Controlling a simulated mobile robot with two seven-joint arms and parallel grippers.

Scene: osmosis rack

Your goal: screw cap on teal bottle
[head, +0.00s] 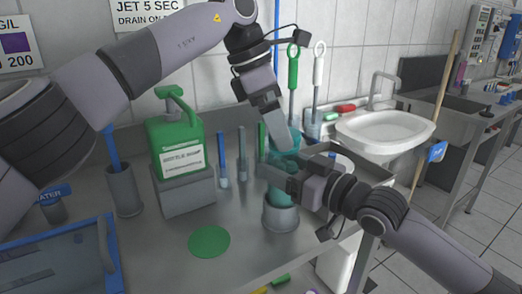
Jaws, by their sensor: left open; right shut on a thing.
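The teal bottle (280,196) stands upright, its base inside a grey round holder (281,217) on the steel counter. My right gripper (275,178) comes in from the right and is shut on the bottle's body, hiding part of it. My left gripper (284,142) comes down from above, open, with its fingers at the bottle's teal top (290,157). The fingers hide much of that top. I cannot tell the cap from the bottle's upper part, or whether the fingers touch it.
A green soap bottle (176,140) sits on a grey block (186,193) at left. Slim blue and grey tubes (223,163) stand behind. A flat green disc (209,241) lies on the counter. A blue-edged tray (62,268) is front left; a sink (386,128) is at right.

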